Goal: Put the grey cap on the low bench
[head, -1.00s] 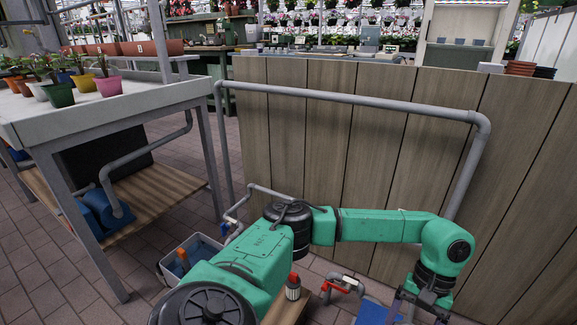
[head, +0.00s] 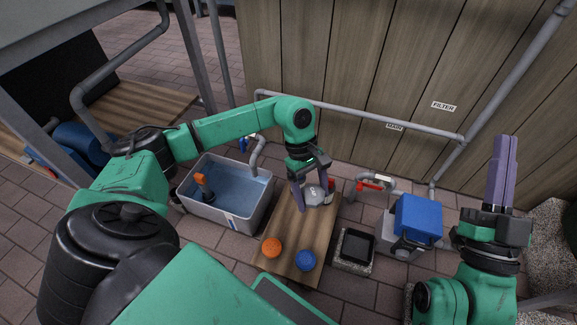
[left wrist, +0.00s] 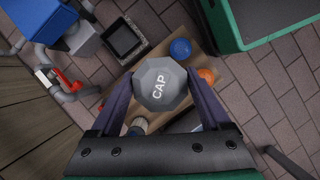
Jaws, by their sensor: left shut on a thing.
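The grey cap (head: 314,195), an octagonal piece marked CAP, is between the fingers of my left gripper (head: 312,198). The left wrist view shows the cap (left wrist: 161,85) held with its lettered face toward the camera. My left gripper is shut on it, over the far part of the low wooden bench (head: 286,238). I cannot tell whether the cap touches the bench. An orange cap (head: 271,247) and a blue cap (head: 306,260) lie on the bench's near end. My right gripper (head: 501,165) points up at the right, with its fingers together and empty.
A grey tub of water (head: 230,225) stands left of the bench. A dark-topped square box (head: 355,247) and a blue-lidded unit (head: 417,218) stand to its right. A red-handled pipe valve (head: 372,184) and a partly hidden red-topped bottle (head: 331,184) are close behind the gripper.

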